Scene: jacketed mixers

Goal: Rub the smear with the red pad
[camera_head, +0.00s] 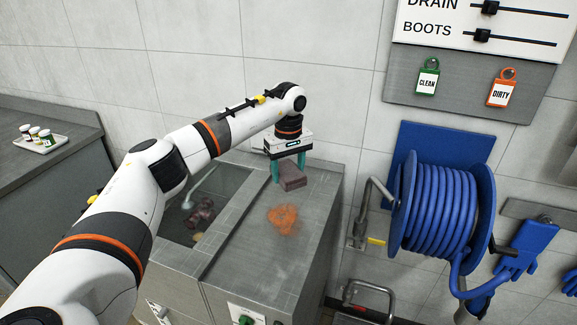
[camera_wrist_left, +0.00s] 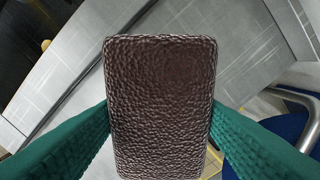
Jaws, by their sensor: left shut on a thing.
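My left gripper (camera_head: 288,170) is shut on a block-shaped pad (camera_head: 293,183), which looks dull reddish brown. In the left wrist view the pad (camera_wrist_left: 160,105) fills the middle, pebbly in texture, with a teal finger on each side. The orange smear (camera_head: 283,218) lies on the grey metal top (camera_head: 245,255) of the mixer. In the head view the pad is just beyond the smear and apart from it. I cannot tell exactly how high the pad is over the metal. The smear cannot be made out in the wrist view. My right gripper is not in view.
Left of the smear is an open basin (camera_head: 228,182) with dark lumps inside. A blue hose reel (camera_head: 440,215) and a bent metal pipe (camera_head: 364,215) are at the right. A white tray (camera_head: 44,144) with small jars stands on the far-left counter. Tags hang on the wall board (camera_head: 470,75).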

